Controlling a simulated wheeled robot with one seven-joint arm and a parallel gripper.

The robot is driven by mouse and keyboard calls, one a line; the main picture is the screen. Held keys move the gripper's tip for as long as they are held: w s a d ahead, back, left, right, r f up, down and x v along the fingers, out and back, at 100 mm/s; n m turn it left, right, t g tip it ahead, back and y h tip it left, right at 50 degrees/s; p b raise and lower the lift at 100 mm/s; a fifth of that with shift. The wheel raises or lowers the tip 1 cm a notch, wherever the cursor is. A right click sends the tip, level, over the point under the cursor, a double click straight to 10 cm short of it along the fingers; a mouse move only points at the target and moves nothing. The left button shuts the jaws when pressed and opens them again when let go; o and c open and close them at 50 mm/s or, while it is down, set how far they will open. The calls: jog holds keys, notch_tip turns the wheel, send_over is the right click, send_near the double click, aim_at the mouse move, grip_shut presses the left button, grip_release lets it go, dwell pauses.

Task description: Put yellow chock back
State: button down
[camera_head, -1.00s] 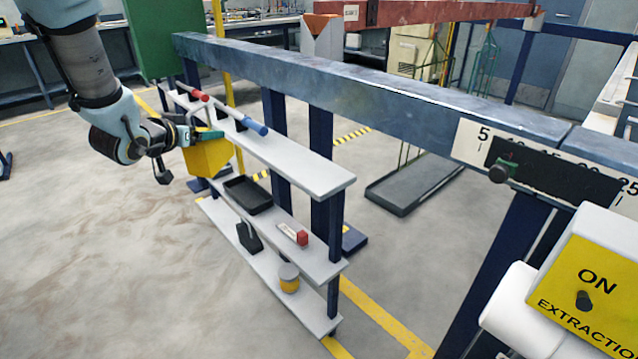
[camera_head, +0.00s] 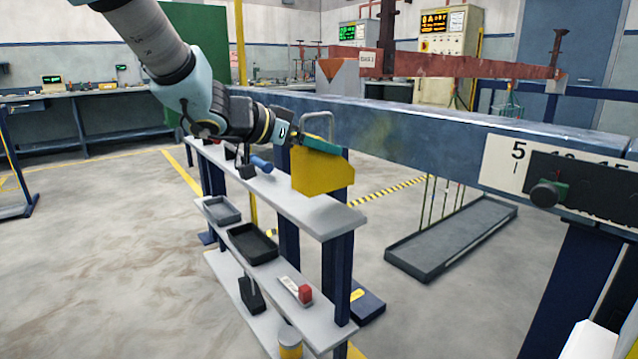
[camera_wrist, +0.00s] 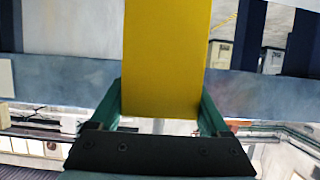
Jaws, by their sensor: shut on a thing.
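My gripper (camera_head: 318,146) is shut on the yellow chock (camera_head: 322,175), a wedge-like yellow block. It holds the chock in front of the blue horizontal beam (camera_head: 420,130), near the right end of the top grey shelf (camera_head: 318,213). I cannot tell whether the chock touches the shelf. In the wrist view the yellow chock (camera_wrist: 165,55) fills the middle, between the green fingers of my gripper (camera_wrist: 163,100). An orange V-shaped block on a grey post (camera_head: 338,75) stands behind the beam, under a rusty red beam (camera_head: 450,65).
The lower shelves hold a black tray (camera_head: 252,243), a grey tray (camera_head: 222,210), a red-ended item (camera_head: 304,294), a black block (camera_head: 251,294) and a yellow-banded can (camera_head: 290,340). A blue-handled tool (camera_head: 262,165) lies on the top shelf. A grey platform (camera_head: 450,238) lies on the floor right.

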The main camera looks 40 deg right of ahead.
aim_at(317, 170)
jog(key=shift+f+b, duration=0.9)
jog(key=shift+f, duration=1.6)
grip_release()
jog(key=shift+f, duration=0.2)
